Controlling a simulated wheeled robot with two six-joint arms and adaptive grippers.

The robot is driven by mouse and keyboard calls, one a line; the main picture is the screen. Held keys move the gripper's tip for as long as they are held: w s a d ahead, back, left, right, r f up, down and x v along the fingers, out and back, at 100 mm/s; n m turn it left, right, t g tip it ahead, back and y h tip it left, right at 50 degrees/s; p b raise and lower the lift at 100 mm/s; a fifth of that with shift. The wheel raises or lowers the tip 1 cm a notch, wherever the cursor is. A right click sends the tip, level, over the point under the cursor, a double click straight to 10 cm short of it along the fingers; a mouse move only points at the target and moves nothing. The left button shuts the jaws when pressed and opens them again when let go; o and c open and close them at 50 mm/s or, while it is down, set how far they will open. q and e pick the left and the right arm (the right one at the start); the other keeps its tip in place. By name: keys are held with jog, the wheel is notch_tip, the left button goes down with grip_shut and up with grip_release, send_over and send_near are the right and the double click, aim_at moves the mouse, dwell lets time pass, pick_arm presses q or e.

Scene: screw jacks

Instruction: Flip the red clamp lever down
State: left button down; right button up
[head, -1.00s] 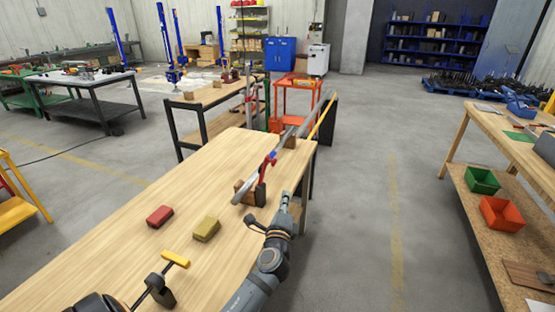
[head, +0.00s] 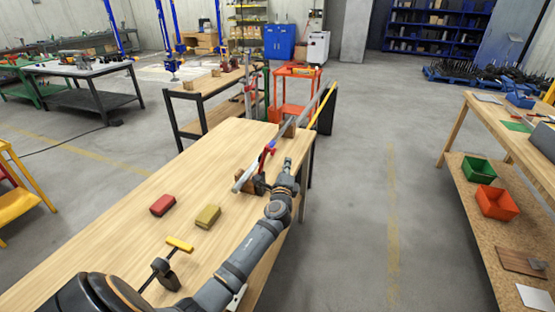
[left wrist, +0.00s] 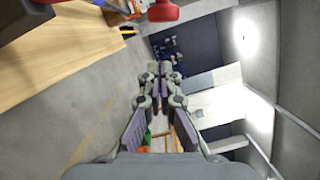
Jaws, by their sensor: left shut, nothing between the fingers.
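The red clamp lever (head: 265,160) stands tilted upward at the right edge of the near wooden table, with a blue part close to its upper end. It sits by a grey bar and a brown block (head: 245,180). My left gripper (head: 287,162) is shut and empty, just right of the lever and apart from it in the picture. In the left wrist view its closed fingers (left wrist: 160,70) show below a red rounded piece (left wrist: 163,12) at the top edge, which looks like part of the lever. My right gripper is not in view.
An orange cart (head: 297,90) stands beyond. The floor right of the table is free.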

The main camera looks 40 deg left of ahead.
pick_arm(q)
jog(key=shift+s+a+r+p, duration=0.15)
jog(key=shift+s+a+r, duration=0.05)
jog(key=shift+a, duration=0.35)
jog(key=shift+s+a+r+p, duration=0.2)
jog(key=shift+s+a, duration=0.05)
jog(key=shift+a, duration=0.25)
jog(key=shift+s+a+r+p, duration=0.15)
jog(key=shift+s+a+r, duration=0.05)
jog(key=shift+a, duration=0.35)
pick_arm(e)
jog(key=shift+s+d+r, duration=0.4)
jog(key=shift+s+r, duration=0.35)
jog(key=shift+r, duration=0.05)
pick_arm(q)
jog(key=shift+w, duration=0.1)
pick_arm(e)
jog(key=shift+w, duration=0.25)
